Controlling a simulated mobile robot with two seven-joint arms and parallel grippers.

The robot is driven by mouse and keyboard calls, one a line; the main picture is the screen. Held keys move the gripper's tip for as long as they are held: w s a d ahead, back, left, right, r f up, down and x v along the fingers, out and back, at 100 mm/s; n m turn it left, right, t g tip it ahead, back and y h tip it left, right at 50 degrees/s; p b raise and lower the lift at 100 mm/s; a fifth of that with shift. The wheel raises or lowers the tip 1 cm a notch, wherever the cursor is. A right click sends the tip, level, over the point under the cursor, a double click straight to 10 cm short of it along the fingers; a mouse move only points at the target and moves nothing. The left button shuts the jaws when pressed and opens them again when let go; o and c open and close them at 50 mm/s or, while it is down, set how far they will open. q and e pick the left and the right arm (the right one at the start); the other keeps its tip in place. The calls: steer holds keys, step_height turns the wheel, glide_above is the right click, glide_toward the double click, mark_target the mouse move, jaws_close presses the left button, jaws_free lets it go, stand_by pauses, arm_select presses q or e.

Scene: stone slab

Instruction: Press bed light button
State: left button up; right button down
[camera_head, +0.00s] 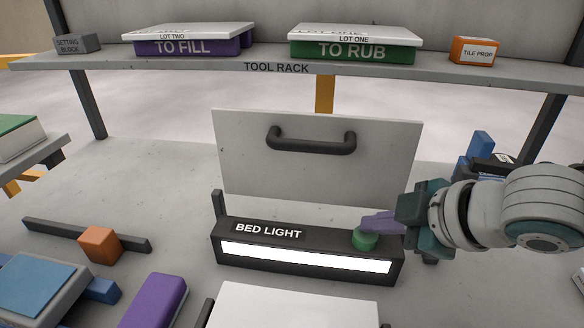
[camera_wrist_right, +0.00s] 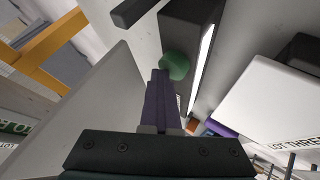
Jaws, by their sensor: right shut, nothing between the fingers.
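The bed light (camera_head: 304,251) is a black box labelled BED LIGHT with a bright white strip along its front. It also shows in the right wrist view (camera_wrist_right: 188,32). Its green round button (camera_head: 364,240) sits on top near the right end, and it shows in the right wrist view (camera_wrist_right: 175,65). My right gripper (camera_head: 368,226) has purple fingers, shut and empty. Its fingertips are at the button, overlapping its edge in both views; I cannot tell whether they press it. My left gripper is not in view.
A grey panel with a black handle (camera_head: 311,143) stands behind the light. The tool rack shelf (camera_head: 250,66) spans the back with labelled boxes. A white slab (camera_head: 295,307) lies in front. An orange block (camera_head: 100,244) and a purple block (camera_head: 154,301) lie at left.

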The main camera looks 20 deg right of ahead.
steer(key=shift+s+d+f, duration=0.1)
steer(key=shift+s+f, duration=0.4)
steer(key=shift+f, duration=0.35)
steer(key=shift+r+p, duration=0.15)
steer(key=shift+p, duration=0.2)
steer(key=r+p, duration=0.6)
steer(key=p, duration=0.1)
steer(key=shift+a+r, duration=0.2)
steer(key=shift+r, duration=0.1)
steer(key=shift+f, duration=0.1)
stand_by(0.6)
